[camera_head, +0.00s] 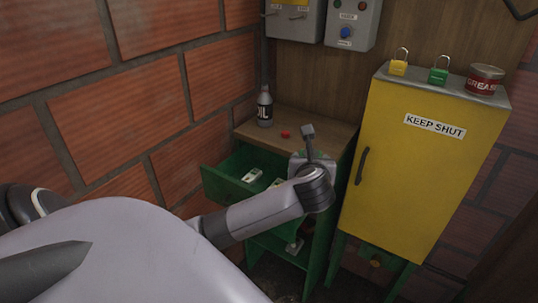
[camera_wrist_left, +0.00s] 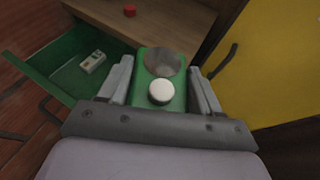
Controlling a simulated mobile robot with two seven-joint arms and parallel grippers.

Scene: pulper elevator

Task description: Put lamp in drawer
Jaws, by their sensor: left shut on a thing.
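The lamp (camera_wrist_left: 162,62), a green body with a round grey disc and a white knob, sits between the two fingers of my left gripper (camera_wrist_left: 161,82) in the left wrist view. The gripper is shut on it. In the head view my left gripper (camera_head: 309,155) is in front of the wooden cabinet, right of the open drawer, and mostly hides the lamp. The green drawer (camera_head: 222,182) is pulled out at the cabinet's left; it also shows in the left wrist view (camera_wrist_left: 62,55). A small pale item (camera_head: 252,175) lies in it. My right gripper is not in view.
A dark bottle (camera_head: 265,107) and a red button-like piece (camera_head: 285,134) stand on the wooden top (camera_head: 325,132). The yellow cabinet (camera_head: 425,165) at right carries two padlocks and a grease tin (camera_head: 485,80). A brick wall (camera_head: 125,95) borders the left.

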